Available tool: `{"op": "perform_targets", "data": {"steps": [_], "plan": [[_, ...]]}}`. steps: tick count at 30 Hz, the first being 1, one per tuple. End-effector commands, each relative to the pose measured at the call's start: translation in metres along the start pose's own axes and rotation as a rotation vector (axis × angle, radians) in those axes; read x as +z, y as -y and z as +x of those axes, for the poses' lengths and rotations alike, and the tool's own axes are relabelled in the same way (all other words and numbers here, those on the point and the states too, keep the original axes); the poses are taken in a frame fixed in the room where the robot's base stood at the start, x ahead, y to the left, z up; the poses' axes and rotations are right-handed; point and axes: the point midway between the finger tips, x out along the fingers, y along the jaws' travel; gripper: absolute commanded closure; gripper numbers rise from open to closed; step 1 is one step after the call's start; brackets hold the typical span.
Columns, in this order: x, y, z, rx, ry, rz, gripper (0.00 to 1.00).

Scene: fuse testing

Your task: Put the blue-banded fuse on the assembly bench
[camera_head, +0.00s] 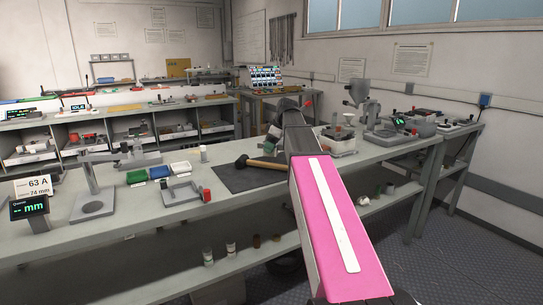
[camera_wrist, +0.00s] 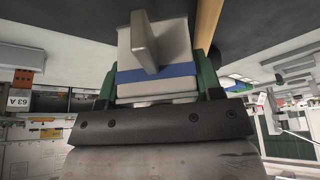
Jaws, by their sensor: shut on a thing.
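The blue-banded fuse (camera_wrist: 128,60) is a white block with a raised tab and a blue band across its body. My gripper (camera_wrist: 153,76) is shut on it, with a green finger on each side. In the head view my arm runs out over the near grey bench (camera_head: 140,217), and my forearm and wrist hide most of the gripper and fuse. In the wrist view the fuse is over or on the bench beside the mallet's wooden handle (camera_wrist: 207,35). I cannot tell whether it touches the surface.
A mallet (camera_head: 262,163) lies on a dark mat (camera_head: 240,181). A hopper machine (camera_head: 360,92) stands on the right. A lower shelf (camera_head: 215,272) holds several small cylinders.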

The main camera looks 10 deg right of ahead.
Motion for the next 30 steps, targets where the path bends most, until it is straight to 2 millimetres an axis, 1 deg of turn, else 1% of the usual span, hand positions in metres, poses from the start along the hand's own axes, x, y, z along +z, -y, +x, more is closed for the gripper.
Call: {"op": "perform_targets", "data": {"steps": [5, 12, 14, 25, 26, 27, 30], "plan": [[0.004, -0.002, 0.005, 0.000, -0.001, 0.000, 0.84], [0.015, -0.001, 0.032, -0.001, -0.001, 0.000, 0.84], [0.017, -0.002, 0.036, -0.001, -0.001, -0.001, 0.84], [0.018, -0.002, 0.040, 0.000, -0.001, 0.000, 0.84], [0.018, -0.002, 0.040, 0.000, 0.000, 0.000, 0.37], [0.018, -0.002, 0.040, 0.000, 0.000, 0.000, 0.30], [0.018, -0.002, 0.040, 0.000, 0.000, 0.000, 0.30]]}}
